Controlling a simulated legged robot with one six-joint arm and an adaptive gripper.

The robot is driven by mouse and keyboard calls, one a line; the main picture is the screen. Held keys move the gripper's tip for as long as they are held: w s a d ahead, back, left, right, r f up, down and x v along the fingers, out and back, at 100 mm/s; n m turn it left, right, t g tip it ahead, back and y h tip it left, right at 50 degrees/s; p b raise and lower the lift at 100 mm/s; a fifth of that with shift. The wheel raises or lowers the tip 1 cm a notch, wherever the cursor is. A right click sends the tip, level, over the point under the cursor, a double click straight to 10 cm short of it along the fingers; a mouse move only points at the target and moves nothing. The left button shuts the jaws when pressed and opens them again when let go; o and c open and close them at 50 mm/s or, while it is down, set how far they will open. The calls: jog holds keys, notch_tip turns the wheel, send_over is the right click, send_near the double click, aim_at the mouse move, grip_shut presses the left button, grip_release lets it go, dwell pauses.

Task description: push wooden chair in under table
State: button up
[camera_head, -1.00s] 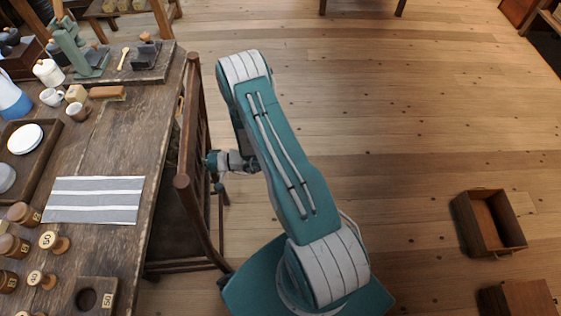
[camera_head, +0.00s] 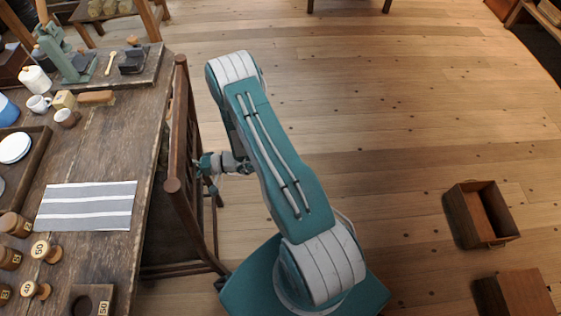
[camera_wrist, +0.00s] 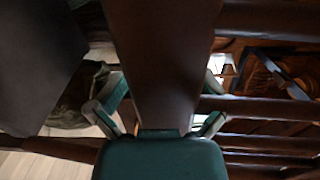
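The wooden chair (camera_head: 176,135) is dark brown and stands at the right side of the worn wooden table (camera_head: 118,150). Its back is upright close along the table edge, and its lower rails show below. Much of its seat is hidden. My gripper (camera_head: 203,165) is at the floor side of the chair back. In the wrist view, a broad dark chair slat (camera_wrist: 163,60) runs down the middle to my palm. Finger parts of my gripper (camera_wrist: 160,115) show to both sides of it, and the slat hides the space between the tips.
The table holds a striped cloth (camera_head: 87,205), several numbered spools (camera_head: 45,250), mugs (camera_head: 66,117) and a tray with white dishes (camera_head: 40,150). An open wooden box (camera_head: 482,213) and another box (camera_head: 518,293) lie on the floor at right. The floor between is clear.

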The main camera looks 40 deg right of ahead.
jog(key=v, duration=1.2)
dwell(0.3)
